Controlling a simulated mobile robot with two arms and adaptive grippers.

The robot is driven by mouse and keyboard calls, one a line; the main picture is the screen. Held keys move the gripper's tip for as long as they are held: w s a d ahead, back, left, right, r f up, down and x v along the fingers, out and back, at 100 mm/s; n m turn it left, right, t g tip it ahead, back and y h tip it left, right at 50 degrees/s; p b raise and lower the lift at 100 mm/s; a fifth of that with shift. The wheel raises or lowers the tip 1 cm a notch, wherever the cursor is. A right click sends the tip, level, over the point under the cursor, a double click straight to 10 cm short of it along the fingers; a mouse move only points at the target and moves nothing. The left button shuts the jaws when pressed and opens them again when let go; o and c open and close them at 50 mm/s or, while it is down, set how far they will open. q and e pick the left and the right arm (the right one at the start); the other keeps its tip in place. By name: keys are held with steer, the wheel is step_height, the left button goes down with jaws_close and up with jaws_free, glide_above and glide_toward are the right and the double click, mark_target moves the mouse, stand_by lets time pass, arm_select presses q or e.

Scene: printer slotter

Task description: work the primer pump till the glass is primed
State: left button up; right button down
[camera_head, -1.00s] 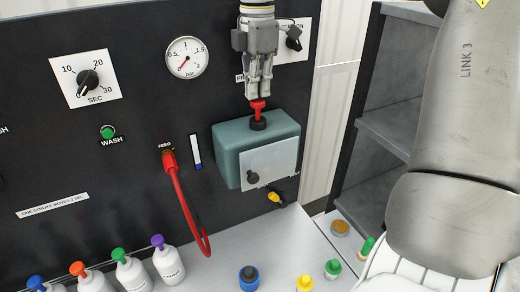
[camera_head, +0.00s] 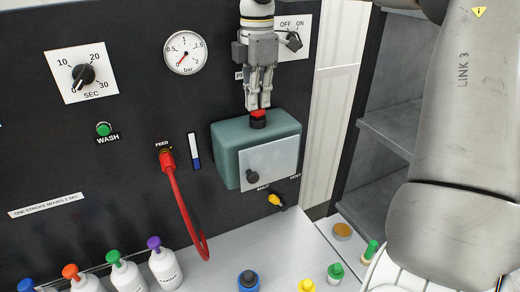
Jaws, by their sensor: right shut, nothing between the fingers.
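The primer pump is a teal box (camera_head: 228,142) on the black panel, with a red-topped plunger (camera_head: 258,114) on its top. My right gripper (camera_head: 258,105) points down from above, shut, with its fingertips at the red top. The red top sits low, close to the black collar. The narrow sight glass (camera_head: 195,151) on the panel is white above, with a short blue part at the bottom. A red hose (camera_head: 182,205) hangs from the FEED port beside it. My left gripper is not in view.
A pressure gauge (camera_head: 185,54), a seconds dial (camera_head: 84,76), a green WASH button (camera_head: 103,129) and an OFF/ON knob (camera_head: 293,40) are on the panel. Bottles (camera_head: 165,265) and coloured caps (camera_head: 248,281) stand below. Grey shelves (camera_head: 390,130) are at the right.

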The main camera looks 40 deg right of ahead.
steer(key=shift+r, duration=0.1)
steer(key=shift+r+p, duration=1.7)
steer(key=shift+r, duration=0.55)
steer(key=shift+f, duration=0.25)
steer(key=shift+f+b, duration=2)
steer(key=shift+f, duration=0.2)
steer(key=shift+r, duration=0.25)
steer(key=shift+r+p, duration=1.8)
steer(key=shift+r, duration=0.4)
